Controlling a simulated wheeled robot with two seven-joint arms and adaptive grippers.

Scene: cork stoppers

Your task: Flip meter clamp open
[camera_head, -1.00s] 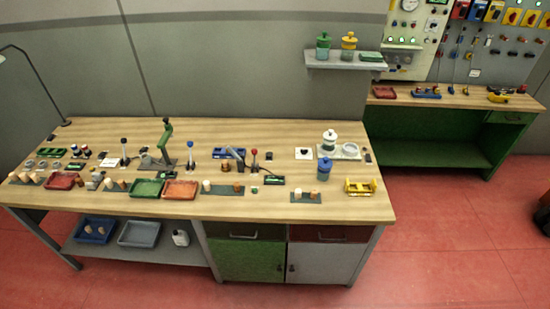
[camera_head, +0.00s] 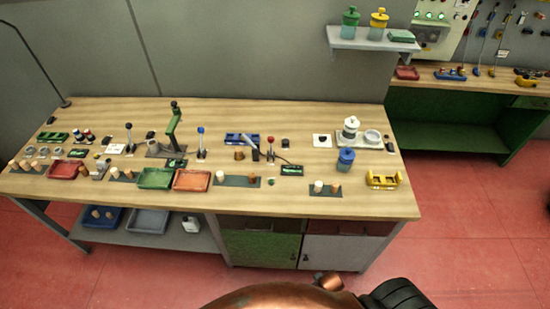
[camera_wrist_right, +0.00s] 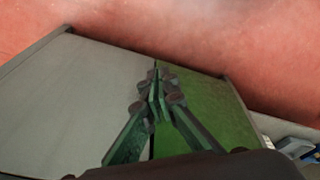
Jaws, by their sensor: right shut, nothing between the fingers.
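On the workbench in the head view, a grey lever (camera_head: 254,149) leans beside a small black meter with a green display (camera_head: 291,170). A green upright lever clamp (camera_head: 173,126) stands further left, with another small green display (camera_head: 175,162) at its foot. I cannot tell for sure which of these is the meter clamp, or whether its jaw is open. My right gripper (camera_wrist_right: 158,92) shows in the wrist view with its fingers together and empty, in front of the grey and green cabinet doors. My left gripper is not in view.
Levers with black (camera_head: 129,135), blue (camera_head: 200,140) and red (camera_head: 271,146) knobs stand nearby. Green (camera_head: 155,178) and orange (camera_head: 192,180) trays and cork blocks line the front. A blue jar (camera_head: 346,160) and yellow rack (camera_head: 383,179) are at right.

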